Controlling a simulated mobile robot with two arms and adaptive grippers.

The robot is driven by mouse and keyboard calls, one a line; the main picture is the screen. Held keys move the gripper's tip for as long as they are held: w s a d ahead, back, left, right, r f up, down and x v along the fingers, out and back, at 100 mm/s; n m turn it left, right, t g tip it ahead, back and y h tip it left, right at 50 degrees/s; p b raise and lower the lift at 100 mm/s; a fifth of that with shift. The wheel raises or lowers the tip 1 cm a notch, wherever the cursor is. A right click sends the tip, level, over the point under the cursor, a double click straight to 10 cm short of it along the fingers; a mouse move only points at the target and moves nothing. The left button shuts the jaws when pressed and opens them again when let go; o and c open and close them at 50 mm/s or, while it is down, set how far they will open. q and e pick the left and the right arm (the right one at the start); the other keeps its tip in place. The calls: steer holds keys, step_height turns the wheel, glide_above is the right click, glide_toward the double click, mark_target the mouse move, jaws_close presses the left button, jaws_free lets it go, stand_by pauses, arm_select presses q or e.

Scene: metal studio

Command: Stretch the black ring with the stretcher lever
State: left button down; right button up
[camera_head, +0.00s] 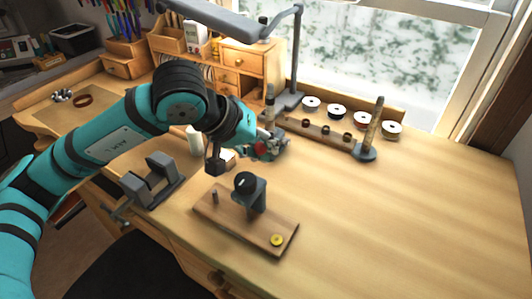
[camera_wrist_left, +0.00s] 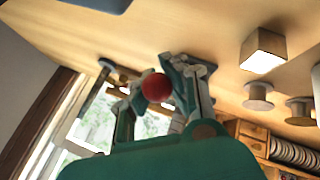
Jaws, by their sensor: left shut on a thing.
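My left gripper (camera_head: 264,148) is shut on a red ball-shaped knob (camera_head: 260,147), which looks like the end of the stretcher lever. In the left wrist view the red knob (camera_wrist_left: 157,87) sits between the fingers (camera_wrist_left: 160,95). Right behind the gripper is a grey upright post (camera_head: 270,101) on a dark base, probably the stretcher; my gripper partly covers it. Small dark rings (camera_head: 325,132) show along a wooden bar behind; I cannot tell which is the black ring, or whether a ring is on the post. My right gripper is not in view.
A wooden board (camera_head: 222,216) with a grey stand and yellow disc (camera_head: 277,240) lies in front. A grey vise (camera_head: 150,182) is at the left edge. A tapered post (camera_head: 373,127) and several spools (camera_head: 392,128) stand behind. The right of the table (camera_head: 430,200) is clear.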

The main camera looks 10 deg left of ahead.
arm_select(q)
steer(key=shift+r, duration=0.2)
steer(key=c, duration=1.2)
jaws_free()
steer(key=shift+f, duration=0.1)
steer(key=v, duration=1.2)
